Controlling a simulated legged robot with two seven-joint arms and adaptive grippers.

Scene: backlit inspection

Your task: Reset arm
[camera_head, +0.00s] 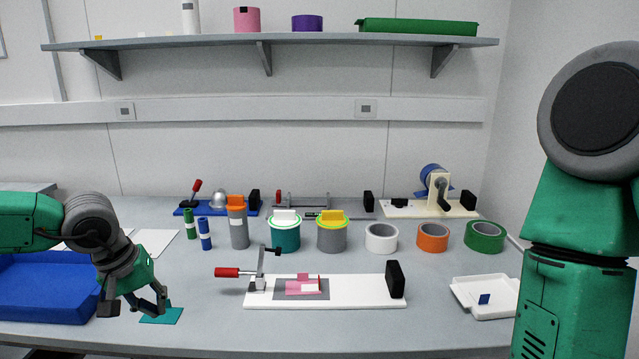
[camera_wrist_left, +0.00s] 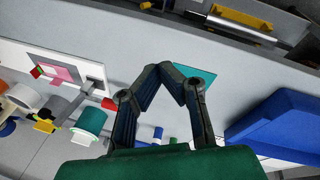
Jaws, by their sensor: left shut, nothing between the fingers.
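My left gripper (camera_head: 152,307) is low over the front left of the table in the head view, just above a teal square (camera_head: 166,316). In the left wrist view, the fingers of the left gripper (camera_wrist_left: 165,67) bend inward and meet at the tips, with nothing held. The teal square (camera_wrist_left: 205,75) lies partly behind the fingertips there. My right arm stands upright at the right edge of the head view; its gripper is out of the picture.
A blue bin (camera_head: 40,290) stands left of the gripper. A white clamp board (camera_head: 350,292) with a red-handled clamp (camera_head: 228,272) lies to its right. A white tray (camera_head: 485,308) is at the right. Pots (camera_head: 285,236) and tape rolls (camera_head: 433,237) stand behind.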

